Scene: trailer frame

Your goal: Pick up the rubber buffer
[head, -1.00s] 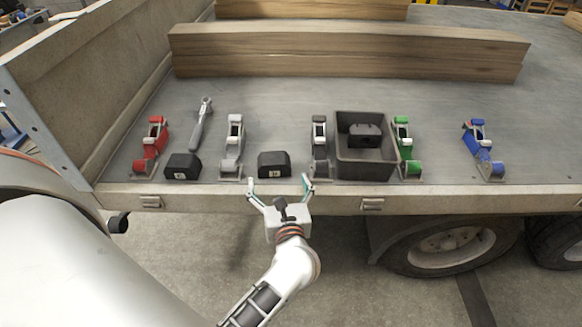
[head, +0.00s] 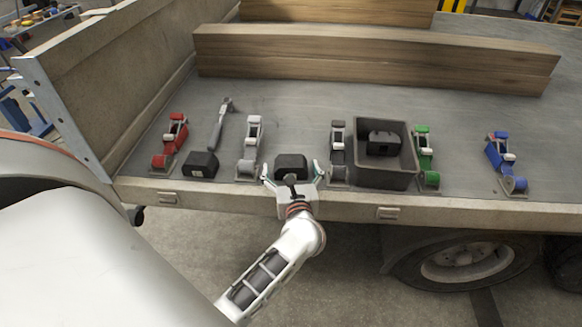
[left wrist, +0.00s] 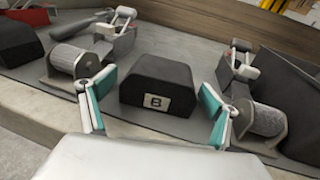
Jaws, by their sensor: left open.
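A black rubber buffer (head: 291,165) sits on the trailer bed near its front edge, and my left gripper (head: 291,174) is open right in front of it. In the left wrist view the same buffer (left wrist: 158,86) bears a white label with the letter B and lies between and just beyond the two teal-padded fingertips (left wrist: 158,103). A second black buffer (head: 201,164) stands further left on the bed. A third black block (head: 383,143) lies inside a dark open bin (head: 380,182). My right gripper is not in view.
Ratchet straps flank the buffer: a grey one (head: 250,148) to the left and a dark one (head: 338,152) to the right. Red (head: 171,141), green (head: 426,155) and blue (head: 505,162) straps and a ratchet wrench (head: 219,123) also lie there. Wooden beams (head: 370,62) lie behind.

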